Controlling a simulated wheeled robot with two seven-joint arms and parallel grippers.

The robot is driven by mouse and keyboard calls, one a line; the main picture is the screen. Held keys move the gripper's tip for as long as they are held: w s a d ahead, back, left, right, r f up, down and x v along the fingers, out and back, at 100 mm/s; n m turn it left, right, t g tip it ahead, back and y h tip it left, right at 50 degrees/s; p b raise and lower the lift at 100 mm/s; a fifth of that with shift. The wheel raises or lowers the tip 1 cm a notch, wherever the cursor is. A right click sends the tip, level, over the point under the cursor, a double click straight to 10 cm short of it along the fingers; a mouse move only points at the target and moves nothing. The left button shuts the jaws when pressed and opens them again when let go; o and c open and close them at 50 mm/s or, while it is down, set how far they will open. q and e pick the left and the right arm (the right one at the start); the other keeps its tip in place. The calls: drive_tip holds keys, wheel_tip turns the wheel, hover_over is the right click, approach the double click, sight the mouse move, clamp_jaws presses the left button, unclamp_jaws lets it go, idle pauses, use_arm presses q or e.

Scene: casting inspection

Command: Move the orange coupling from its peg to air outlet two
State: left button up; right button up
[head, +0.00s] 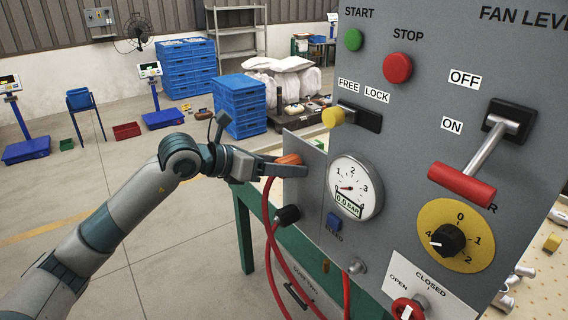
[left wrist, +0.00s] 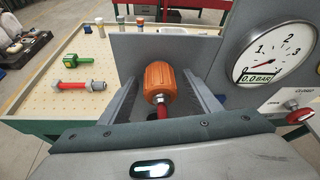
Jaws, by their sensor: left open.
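The orange coupling (head: 289,159) is at the left edge of the grey control panel, with a red hose (head: 268,215) hanging from it. In the left wrist view the coupling (left wrist: 160,78) is between the two fingers of my left gripper (left wrist: 155,95), with a visible gap on each side. The gripper (head: 280,166) is open around it in the head view. The peg under the coupling is hidden. A grey metal fitting (head: 357,267) is low on the panel; I cannot read a label marking air outlet two. My right gripper is not in view.
The panel (head: 400,135) carries a pressure gauge (head: 354,186) reading 0.0 bar, a black knob (head: 288,215), a red-handled lever (head: 462,185) and a red valve (head: 408,308). A pegboard table (left wrist: 60,100) with a red-handled bolt-like part stands behind. Open floor lies left.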

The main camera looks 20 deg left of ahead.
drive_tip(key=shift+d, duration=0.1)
use_arm(q)
drive_tip(key=c, duration=1.2)
drive_tip(key=shift+c, duration=0.3)
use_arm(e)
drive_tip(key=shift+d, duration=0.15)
use_arm(q)
drive_tip(key=shift+a, duration=0.1)
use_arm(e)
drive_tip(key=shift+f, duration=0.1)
